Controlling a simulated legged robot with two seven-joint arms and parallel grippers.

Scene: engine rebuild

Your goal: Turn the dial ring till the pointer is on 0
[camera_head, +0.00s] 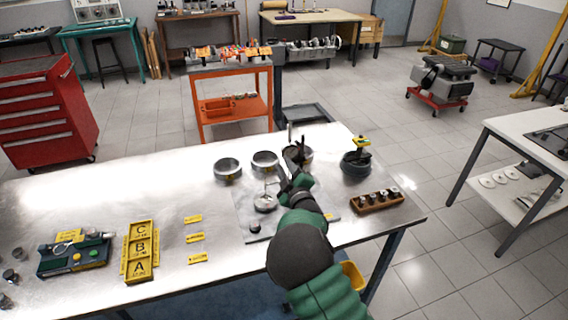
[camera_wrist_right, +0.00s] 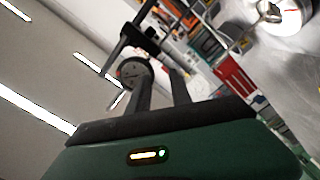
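My right gripper (camera_head: 293,154) is over the back right of the metal table, by a metal ring there. In the right wrist view its two fingers (camera_wrist_right: 161,82) stand apart with nothing visible between them. I cannot tell whether a finger touches the dial. My left gripper is not in view.
On the metal table (camera_head: 90,190) stand metal rings (camera_head: 228,169), a grey plate (camera_head: 290,226) with a round part (camera_head: 265,202), a dark pot (camera_head: 356,163) and a wooden block (camera_head: 378,201) with several pegs. The table's middle left is clear.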

